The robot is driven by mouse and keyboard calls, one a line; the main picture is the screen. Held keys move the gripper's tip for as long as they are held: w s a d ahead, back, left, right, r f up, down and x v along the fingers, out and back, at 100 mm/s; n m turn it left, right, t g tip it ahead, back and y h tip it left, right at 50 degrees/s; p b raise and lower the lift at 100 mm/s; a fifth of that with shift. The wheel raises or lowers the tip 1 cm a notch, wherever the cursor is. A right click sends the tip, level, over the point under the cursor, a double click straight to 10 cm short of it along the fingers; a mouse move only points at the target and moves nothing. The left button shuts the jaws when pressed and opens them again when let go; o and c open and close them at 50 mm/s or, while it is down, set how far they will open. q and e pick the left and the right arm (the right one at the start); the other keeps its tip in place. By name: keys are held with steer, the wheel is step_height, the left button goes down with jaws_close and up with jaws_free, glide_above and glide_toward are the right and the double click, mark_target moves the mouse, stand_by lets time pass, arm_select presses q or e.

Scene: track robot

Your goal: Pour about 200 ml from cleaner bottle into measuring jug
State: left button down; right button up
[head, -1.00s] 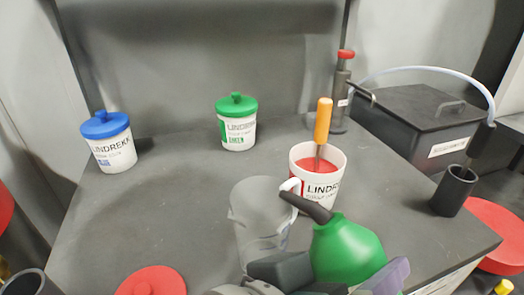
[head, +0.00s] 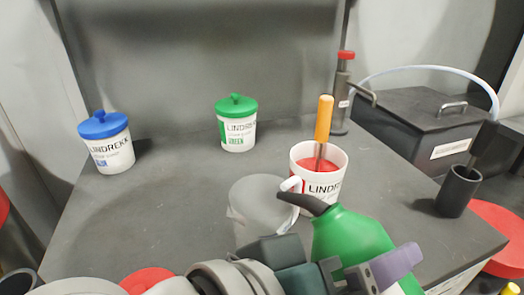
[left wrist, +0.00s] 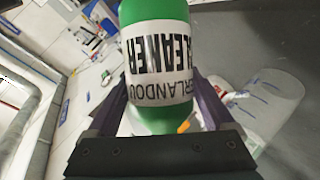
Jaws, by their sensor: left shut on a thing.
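The green cleaner bottle (head: 348,240) is tilted, its black spout (head: 302,204) pointing left at the right side of the measuring jug's rim. My left gripper (head: 368,278) is shut on the bottle. In the left wrist view the bottle (left wrist: 152,112), with its white CLEANER label, sits between my gripper's fingers (left wrist: 155,110). The clear measuring jug (head: 255,208) stands upright on the bench, its lower part hidden by my arm. The jug also shows in the left wrist view (left wrist: 275,98), with blue marks. I cannot make out any stream or liquid level. My right gripper is not in view.
A white tub of red stuff with an orange-handled tool (head: 318,180) stands just behind the spout. Green-lidded (head: 237,125) and blue-lidded (head: 107,145) tubs stand farther back. A black box (head: 425,125) and dark cup (head: 456,192) are at right. A red lid (head: 147,279) lies at front left.

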mark_target(356, 244)
arm_select(q)
steer(key=shift+r+n+h+b, duration=0.5)
steer(key=shift+r+n+b, duration=0.2)
steer(key=shift+r, duration=0.4)
steer(key=shift+r+g, duration=0.15)
steer(key=shift+g, duration=0.15)
steer(key=shift+r+n+g+h+p, duration=0.3)
steer(key=shift+r+n+h+p, duration=0.15)
steer(key=shift+r+n, duration=0.2)
stand_by(5.3)
